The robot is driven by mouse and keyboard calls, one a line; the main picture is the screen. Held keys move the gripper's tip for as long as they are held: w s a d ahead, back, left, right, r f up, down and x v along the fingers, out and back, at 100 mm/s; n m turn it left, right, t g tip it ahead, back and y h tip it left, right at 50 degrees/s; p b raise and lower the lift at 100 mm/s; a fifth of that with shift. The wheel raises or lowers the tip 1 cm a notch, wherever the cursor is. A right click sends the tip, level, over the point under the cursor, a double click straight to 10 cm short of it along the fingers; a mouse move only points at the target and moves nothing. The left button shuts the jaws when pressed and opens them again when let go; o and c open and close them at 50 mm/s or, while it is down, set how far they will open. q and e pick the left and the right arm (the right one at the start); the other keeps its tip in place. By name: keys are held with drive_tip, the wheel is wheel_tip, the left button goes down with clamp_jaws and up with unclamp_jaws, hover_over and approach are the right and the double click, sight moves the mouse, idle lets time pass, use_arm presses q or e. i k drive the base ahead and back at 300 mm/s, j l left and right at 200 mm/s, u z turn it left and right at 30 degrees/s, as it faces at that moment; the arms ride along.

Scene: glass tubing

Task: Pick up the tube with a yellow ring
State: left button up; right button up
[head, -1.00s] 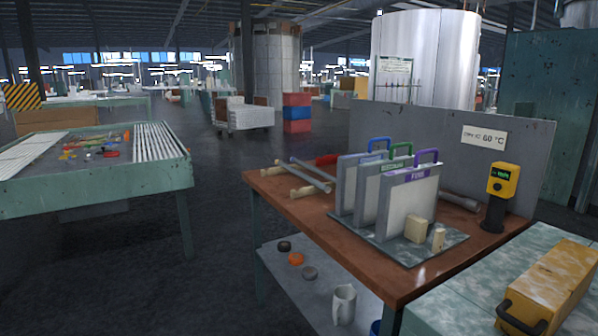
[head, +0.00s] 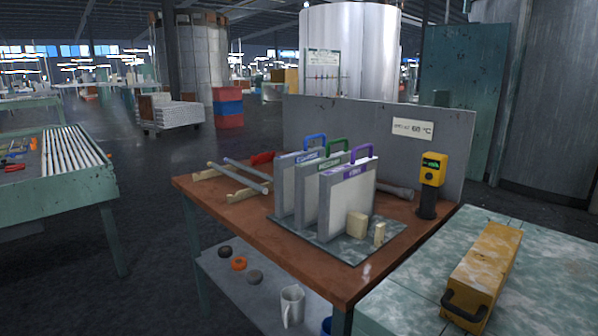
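No tube with a yellow ring can be made out in the head view. Two grey tubes lie side by side on pale wooden rests on the brown table; one is the nearer tube (head: 238,179), the other the farther tube (head: 247,169). A thicker grey cylinder (head: 397,192) lies behind the upright panels, partly hidden by them. On the green-framed table at the left, many thin white tubes (head: 72,154) lie in a row; any rings on them are too small to tell. Neither of my grippers is in view.
Three upright panels with blue, green and purple handles (head: 346,199) stand on the brown table (head: 262,228). A yellow meter (head: 433,169) stands to their right. A yellow case (head: 484,268) lies on the right bench (head: 545,275). Open floor (head: 150,215) lies between the left and brown tables.

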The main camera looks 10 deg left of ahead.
sight(259, 188)
drive_tip(key=i+j+z, duration=0.2)
drive_tip(key=j, duration=0.15)
drive_tip(key=i+j+z, duration=0.15)
drive_tip(key=j, duration=0.2)
drive_tip(key=i+j+z, duration=0.2)
drive_tip(key=j, duration=0.2)
drive_tip(key=j+z, duration=0.15)
drive_tip(key=j, duration=0.25)
drive_tip(key=i+j+z, duration=0.2)
drive_tip(key=j, duration=0.2)
drive_tip(key=k, duration=0.1)
